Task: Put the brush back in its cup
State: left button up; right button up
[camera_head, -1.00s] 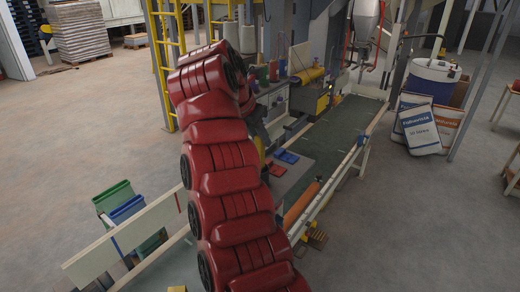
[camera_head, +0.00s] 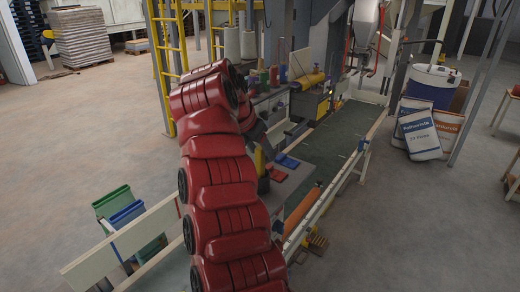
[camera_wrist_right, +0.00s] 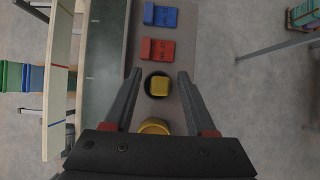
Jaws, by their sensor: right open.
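My right gripper (camera_wrist_right: 158,73) is open, pointing down over a grey worktop. Below and between its fingers, a dark round cup (camera_wrist_right: 148,88) has a yellow blocky piece (camera_wrist_right: 159,86) within its outline. This may be the brush standing in its cup, but bristles are not visible. A second yellow, rounded object (camera_wrist_right: 154,127) is partly hidden by the gripper body. In the head view a yellow upright piece (camera_head: 259,161) shows beside my red right arm, which hides much of the worktop. My left gripper is not in view.
A red block (camera_wrist_right: 158,50) and a blue block (camera_wrist_right: 160,16) lie on the worktop; the blue one also shows in the head view (camera_head: 287,161). A green conveyor belt (camera_head: 335,135) runs alongside. Green (camera_head: 112,202) and blue bins stand left; sacks (camera_head: 420,135) lean right.

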jog(key=shift+r, duration=0.1)
jog(key=shift+r, duration=0.1)
jog(key=shift+s+a+r, duration=0.1)
jog(key=shift+s+r, duration=0.1)
jog(key=shift+r, duration=0.05)
jog(key=p+v, duration=0.6)
jog(key=v, duration=0.5)
jog(key=shift+p, duration=0.4)
jog(key=shift+s+a, duration=0.1)
